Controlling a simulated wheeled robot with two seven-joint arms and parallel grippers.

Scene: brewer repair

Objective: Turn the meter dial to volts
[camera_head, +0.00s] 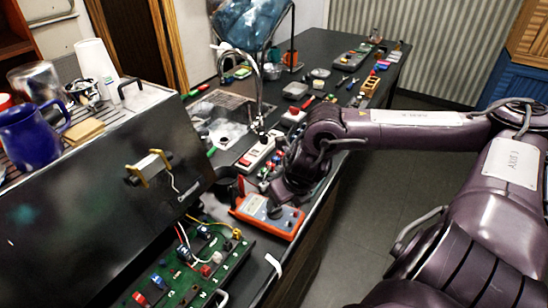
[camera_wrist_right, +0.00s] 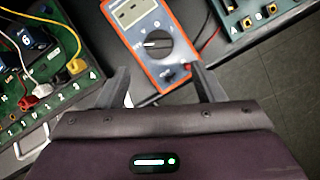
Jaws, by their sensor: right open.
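The orange meter (camera_head: 262,216) lies face up on the dark bench in front of my right arm. In the right wrist view the meter (camera_wrist_right: 175,70) shows its grey display at the top and a round dark dial (camera_wrist_right: 158,46) with a white pointer mark lying roughly sideways. The dial's lettering is too small to read. My right gripper (camera_wrist_right: 158,80) is open and empty; its two fingers are spread to either side of the meter's lower part, with the dial ahead between them. My left gripper is not in view.
A green circuit board (camera_head: 215,262) with wires and coloured connectors lies left of the meter. A large dark brewer (camera_head: 95,200) stands at the left, with a blue mug (camera_head: 30,138) on top. The bench's right edge is close.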

